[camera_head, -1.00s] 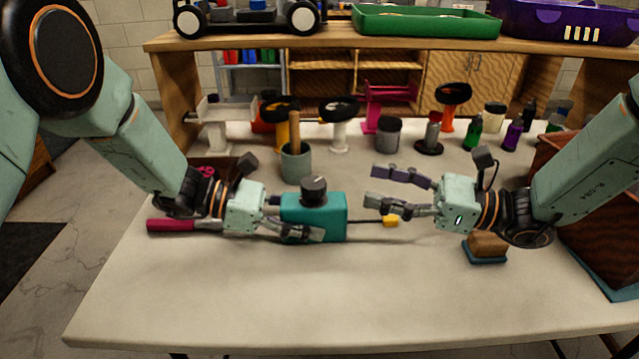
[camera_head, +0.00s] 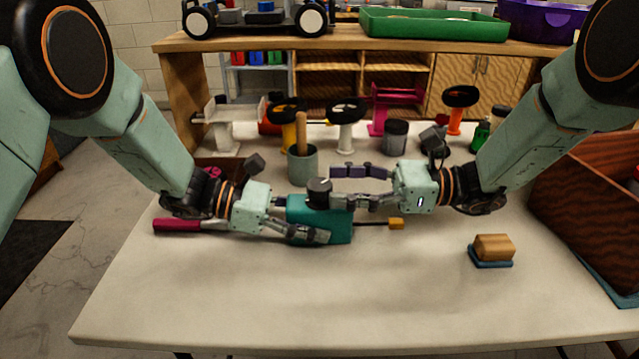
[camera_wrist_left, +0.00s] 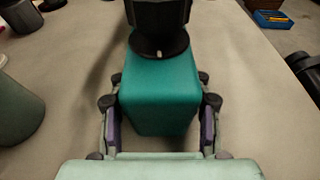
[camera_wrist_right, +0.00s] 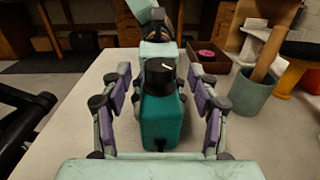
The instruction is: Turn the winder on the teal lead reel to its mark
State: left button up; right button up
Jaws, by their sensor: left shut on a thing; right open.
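The teal lead reel (camera_head: 334,231) stands on the table in front of me, with a black round winder (camera_head: 319,191) on top. A white line shows on the winder (camera_wrist_right: 166,70) in the right wrist view. My left gripper (camera_head: 308,232) is shut on the reel's body; its fingers press both sides of the teal box (camera_wrist_left: 160,90) in the left wrist view. My right gripper (camera_head: 345,187) is open, its fingers at winder height on either side of it, with gaps to both sides in the right wrist view (camera_wrist_right: 160,95). The reel's mark cannot be made out.
A lead with a yellow end (camera_head: 396,223) runs right from the reel. A magenta-handled tool (camera_head: 177,225) lies left. A grey-green pot (camera_head: 303,165) stands behind. A wooden block on a blue base (camera_head: 493,248) sits right. The front table is clear.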

aim_at(319, 185)
jog(key=shift+a, duration=2.1)
jog(key=c, duration=1.2)
jog(key=shift+t, duration=0.3)
jog(key=m+t+h, duration=0.1)
jog(key=m+t, duration=0.2)
jog(key=t, duration=0.1)
jog(key=shift+t, duration=0.3)
jog(key=shift+a+m+t+h, duration=0.1)
jog(key=shift+m+t+h, duration=0.7)
jog(key=shift+m+t, duration=0.75)
jog(key=shift+t, duration=0.55)
